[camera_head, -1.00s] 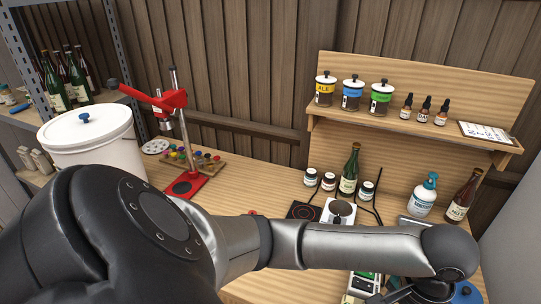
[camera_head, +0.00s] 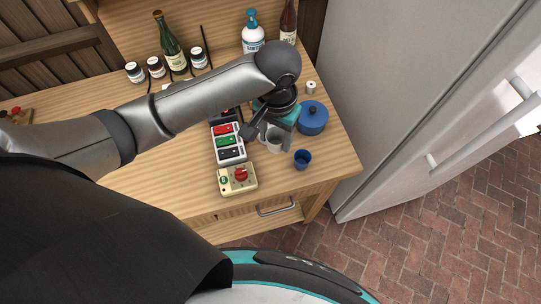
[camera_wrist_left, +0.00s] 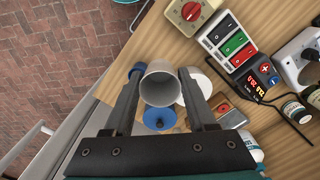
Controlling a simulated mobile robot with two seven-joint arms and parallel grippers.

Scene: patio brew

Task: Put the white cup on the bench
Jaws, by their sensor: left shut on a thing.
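The white cup (camera_head: 275,141) is between the fingers of my left gripper (camera_head: 275,135), over the right part of the wooden bench (camera_head: 335,160). In the left wrist view the cup (camera_wrist_left: 160,88) shows its open mouth, with a finger of the left gripper (camera_wrist_left: 160,76) on either side. The gripper is shut on it. The cup's upper part is partly hidden by the gripper in the head view. I cannot tell whether its base touches the bench top. My right gripper is not in view.
A blue cup (camera_head: 303,159) and a blue lidded pot (camera_head: 313,118) stand close to the right. A fridge (camera_head: 400,100) stands beyond the bench's right edge. Bare wood lies near the front right corner.

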